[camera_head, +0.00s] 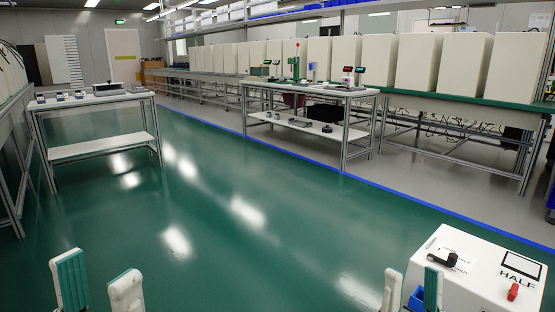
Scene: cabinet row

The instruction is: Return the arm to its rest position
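My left gripper (98,275) is at the bottom left, low in the view. Its two padded fingers stand apart with only green floor between them, so it is open and empty. My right gripper (413,280) is at the bottom, right of the middle, beside a white box-shaped unit. Its two fingers also stand apart. A small blue part (416,299) shows between them, and I cannot tell whether it belongs to the gripper. The lower parts of both arms are cut off by the frame.
The white unit (470,290) marked HALF, with a black handle and red knob, stands close at right. Open green floor (215,225) lies ahead. A small table (98,98) stands left, a workbench (320,88) at centre, and white cabinets (460,66) line the back.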

